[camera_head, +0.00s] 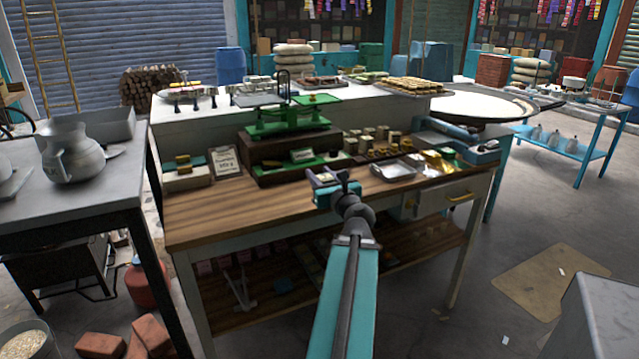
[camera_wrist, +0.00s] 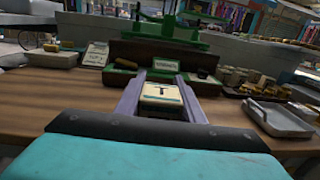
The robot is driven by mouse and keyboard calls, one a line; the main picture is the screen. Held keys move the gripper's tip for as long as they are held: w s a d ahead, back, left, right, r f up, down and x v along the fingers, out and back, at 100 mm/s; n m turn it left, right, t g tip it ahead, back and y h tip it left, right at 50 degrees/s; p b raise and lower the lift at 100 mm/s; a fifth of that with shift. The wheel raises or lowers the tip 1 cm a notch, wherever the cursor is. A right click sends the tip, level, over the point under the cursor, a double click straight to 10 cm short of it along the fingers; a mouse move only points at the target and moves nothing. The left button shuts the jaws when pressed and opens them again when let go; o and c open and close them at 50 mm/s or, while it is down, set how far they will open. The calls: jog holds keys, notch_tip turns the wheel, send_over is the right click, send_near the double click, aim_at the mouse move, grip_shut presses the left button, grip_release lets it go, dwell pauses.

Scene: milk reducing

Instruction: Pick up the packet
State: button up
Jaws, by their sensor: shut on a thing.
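In the head view, my gripper (camera_head: 324,179) is above the front part of the wooden counter (camera_head: 240,212), in front of the green scale. The packet is small and mostly hidden by the gripper there. I cannot tell exactly how high it is above the counter.
A green balance scale (camera_head: 290,118) stands on a dark wooden box behind my gripper. A clipboard sign (camera_head: 226,163) is to the left. A metal tray (camera_head: 393,171) and several small weights are to the right. The counter's front left is clear.

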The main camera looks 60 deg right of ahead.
jog(key=shift+s+a+f+b, duration=0.2)
jog(key=shift+s+b, duration=0.4)
jog(key=shift+b, duration=1.75)
jog(key=shift+s+a+r+b, duration=0.15)
jog(key=shift+s+r+b, duration=0.1)
jog(key=shift+b, duration=0.4)
